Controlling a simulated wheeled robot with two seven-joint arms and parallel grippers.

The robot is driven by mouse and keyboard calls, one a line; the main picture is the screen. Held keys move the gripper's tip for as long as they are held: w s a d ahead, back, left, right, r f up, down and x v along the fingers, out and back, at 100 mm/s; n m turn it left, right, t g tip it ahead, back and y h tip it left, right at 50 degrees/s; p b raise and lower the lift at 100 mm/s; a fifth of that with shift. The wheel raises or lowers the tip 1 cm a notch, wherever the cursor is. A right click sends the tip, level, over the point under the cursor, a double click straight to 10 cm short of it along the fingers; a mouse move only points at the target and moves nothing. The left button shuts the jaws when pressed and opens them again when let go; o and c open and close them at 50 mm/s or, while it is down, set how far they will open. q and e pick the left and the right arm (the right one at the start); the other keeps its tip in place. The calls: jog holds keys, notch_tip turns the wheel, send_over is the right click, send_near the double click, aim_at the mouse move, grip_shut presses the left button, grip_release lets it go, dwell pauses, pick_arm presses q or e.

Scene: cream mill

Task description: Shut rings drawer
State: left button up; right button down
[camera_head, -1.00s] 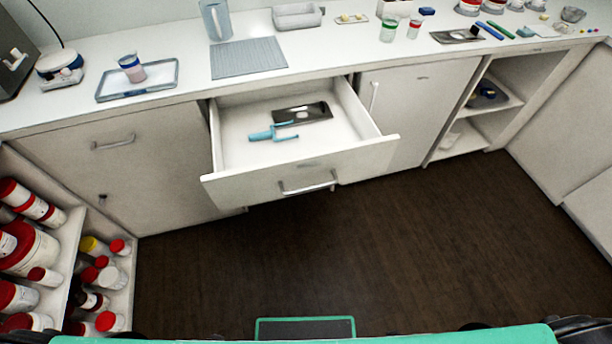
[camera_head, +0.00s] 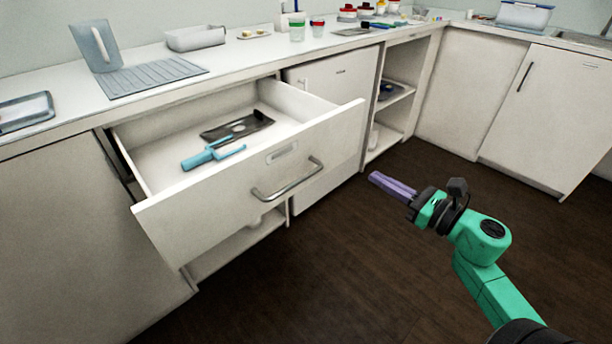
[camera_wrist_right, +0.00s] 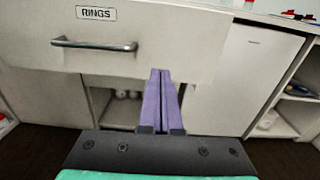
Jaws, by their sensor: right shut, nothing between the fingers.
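The rings drawer (camera_head: 240,180) stands pulled well out of the white counter in the head view. A blue tool (camera_head: 212,153) and a dark flat packet (camera_head: 237,125) lie inside it. Its front carries a silver bar handle (camera_head: 288,182). The right wrist view shows the drawer front (camera_wrist_right: 190,45) with its "RINGS" label (camera_wrist_right: 96,13) and the handle (camera_wrist_right: 95,44). My right gripper (camera_head: 373,178), with purple fingers, is shut and empty to the right of the drawer front, apart from the handle. In the wrist view its fingertips (camera_wrist_right: 160,72) overlap the front's lower edge; contact cannot be told. My left gripper is out of view.
The countertop holds a ribbed grey mat (camera_head: 150,77), a clear jug (camera_head: 95,45) and a grey bin (camera_head: 196,37). An open shelf (camera_head: 395,95) is right of the drawer. The dark floor (camera_head: 330,260) in front is clear.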

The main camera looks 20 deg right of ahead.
aim_at(328, 148)
jog(key=x, duration=1.2)
jog(key=shift+w+d+r, duration=0.15)
jog(key=shift+w+d, duration=0.05)
jog(key=shift+w, duration=0.2)
jog(key=shift+w+a, duration=0.1)
jog(key=shift+w, duration=0.15)
